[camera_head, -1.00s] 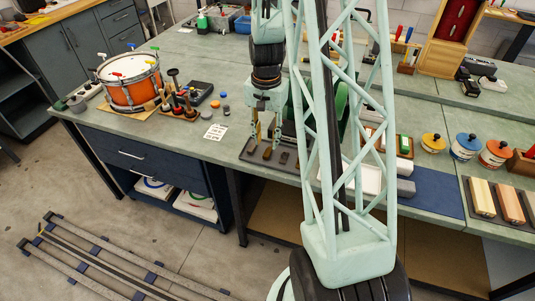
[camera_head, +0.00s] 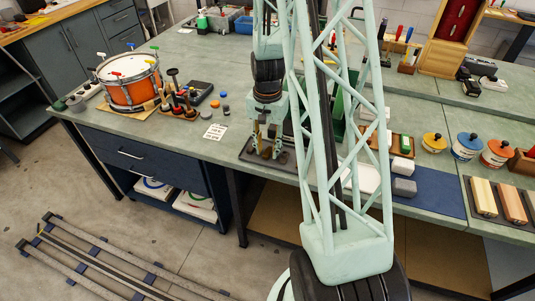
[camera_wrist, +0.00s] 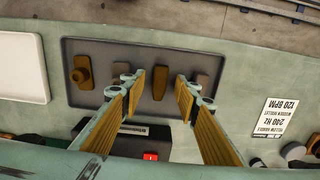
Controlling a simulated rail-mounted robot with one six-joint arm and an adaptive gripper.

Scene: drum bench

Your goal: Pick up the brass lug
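In the wrist view, a dark tray (camera_wrist: 225,60) holds several small parts. An elongated brass-coloured lug (camera_wrist: 160,83) lies in the middle of it, between my fingertips in the picture. Another brass-coloured part (camera_wrist: 81,72) with a rounded knob lies to its left. Greyish parts lie by each fingertip, partly hidden by them. My gripper (camera_wrist: 159,88) is open, one finger on each side of the middle lug, with no visible contact. In the head view, my gripper (camera_head: 267,153) points down over the tray (camera_head: 248,156); the lug cannot be made out there.
A black box (camera_wrist: 150,145) with a red light sits between the fingers' bases in the wrist view. A white tray (camera_wrist: 22,68) is at left, a printed card (camera_wrist: 275,118) at right. In the head view, a drum (camera_head: 130,80) and mallet stand (camera_head: 183,106) are left.

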